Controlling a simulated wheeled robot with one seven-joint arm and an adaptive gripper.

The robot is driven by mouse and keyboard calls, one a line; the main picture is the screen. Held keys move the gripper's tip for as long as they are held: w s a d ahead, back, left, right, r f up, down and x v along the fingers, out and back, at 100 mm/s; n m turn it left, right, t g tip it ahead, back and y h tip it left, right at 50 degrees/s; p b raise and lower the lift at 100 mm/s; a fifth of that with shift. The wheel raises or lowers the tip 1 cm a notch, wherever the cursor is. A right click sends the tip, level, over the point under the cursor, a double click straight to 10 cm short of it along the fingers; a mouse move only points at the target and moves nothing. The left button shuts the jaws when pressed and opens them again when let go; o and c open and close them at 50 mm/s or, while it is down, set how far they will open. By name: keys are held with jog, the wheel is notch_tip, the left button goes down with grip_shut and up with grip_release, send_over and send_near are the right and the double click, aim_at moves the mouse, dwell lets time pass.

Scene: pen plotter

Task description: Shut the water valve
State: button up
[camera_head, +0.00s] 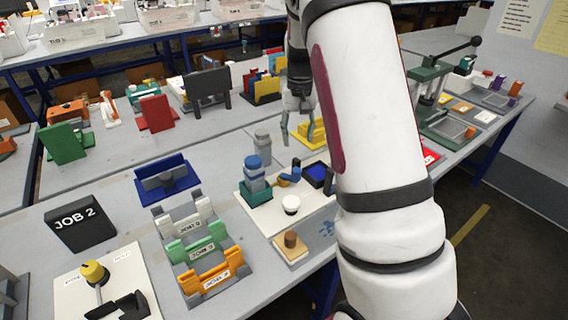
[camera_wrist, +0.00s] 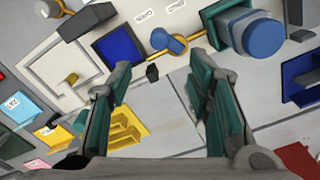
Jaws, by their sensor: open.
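The water valve has a small blue handle (camera_head: 290,175) on a white board, between a blue-capped bottle and a dark blue basin. In the wrist view the blue handle (camera_wrist: 168,42) sits on a thin brass pipe, with two small labels beside it that are hard to read. Which label the handle points to I cannot tell. My gripper (camera_head: 298,136) is open and empty, above and beyond the valve in the head view. In the wrist view my gripper (camera_wrist: 158,85) has its fingers spread, with the handle ahead of the tips and apart from them.
The blue-capped bottle (camera_head: 254,175) in a teal holder stands close beside the valve; it also shows in the wrist view (camera_wrist: 262,36). The blue basin (camera_head: 318,175) is on the other side. A yellow rack (camera_head: 312,134) lies behind. My arm hides the board's right side.

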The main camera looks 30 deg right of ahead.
aim_at(296, 169)
notch_tip(296, 169, down, 14)
jog(key=shift+w+d+f+p, duration=0.1)
jog(key=shift+w+p, duration=0.05)
jog(key=shift+p, duration=0.25)
dwell(0.3)
grip_shut()
